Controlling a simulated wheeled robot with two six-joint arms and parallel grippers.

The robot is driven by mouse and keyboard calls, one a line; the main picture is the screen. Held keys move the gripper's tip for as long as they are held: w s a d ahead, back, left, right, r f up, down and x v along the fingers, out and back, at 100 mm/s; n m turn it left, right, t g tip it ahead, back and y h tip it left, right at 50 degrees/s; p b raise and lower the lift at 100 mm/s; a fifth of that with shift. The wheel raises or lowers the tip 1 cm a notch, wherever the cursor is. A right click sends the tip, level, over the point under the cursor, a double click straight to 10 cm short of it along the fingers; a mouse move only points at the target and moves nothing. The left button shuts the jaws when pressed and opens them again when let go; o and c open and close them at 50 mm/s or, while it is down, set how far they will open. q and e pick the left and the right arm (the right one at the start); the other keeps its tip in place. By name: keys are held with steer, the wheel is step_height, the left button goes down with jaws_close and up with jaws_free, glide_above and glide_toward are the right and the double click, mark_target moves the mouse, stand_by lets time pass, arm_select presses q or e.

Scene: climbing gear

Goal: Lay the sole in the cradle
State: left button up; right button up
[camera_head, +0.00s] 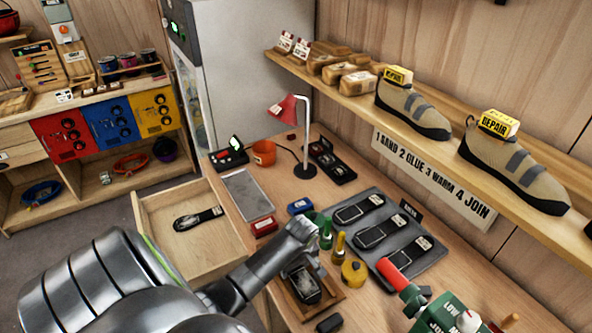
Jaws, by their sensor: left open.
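My left arm reaches in from the lower left, and my left gripper (302,266) is at the wooden tray (331,301) on the bench. The gripper is open, though its fingers are small and partly hidden. A dark, sole-shaped piece (307,288) lies in this tray, just below the gripper; I cannot tell whether they touch. Three dark soles with pale patches, a far one (357,210), a middle one (381,231) and a near one (408,256), lie on a grey mat (437,252). Another sole (199,219) lies in the open drawer (163,245). My right gripper is out of view.
Green and yellow bottles (340,246) and a yellow pot (354,272) stand close to the gripper. A red-tipped tool (394,272) is to the right. A red lamp (304,140) stands at the back. Two shoes (413,107) sit on the shelf above the bench.

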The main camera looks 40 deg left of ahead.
mark_target(298, 273)
arm_select(q)
step_height(298, 273, up, 12)
steer(key=d, duration=0.1)
steer(key=shift+s+d+b, duration=0.3)
steer(key=shift+d+b, duration=0.05)
steer(key=shift+b, duration=0.1)
stand_by(0.4)
steer(key=s+d+f+m+t, duration=0.1)
steer(key=s+d+m+t, duration=0.15)
steer(key=s+m, duration=0.6)
steer(key=s+d+m+t, duration=0.1)
steer(key=s+d+m, duration=0.2)
steer(key=s+m, duration=0.55)
steer(key=s+a+f+n+g+b, duration=0.15)
steer(key=f+b, duration=0.25)
steer(key=f, duration=1.2)
steer(key=s+f+n+b, duration=0.1)
steer(key=s+f+b, duration=0.15)
steer(key=f, duration=1.35)
steer(key=s+f+b, duration=0.3)
steer(key=s+f, duration=0.4)
steer(key=f, duration=0.4)
steer(key=s+d+f+g+b, duration=0.1)
steer(key=s+f+b, duration=0.3)
steer(key=s+f, duration=0.3)
step_height(298, 273, down, 4)
steer(key=shift+s+f+h, duration=0.15)
steer(key=shift+f+h, duration=0.05)
steer(key=shift+h, duration=0.2)
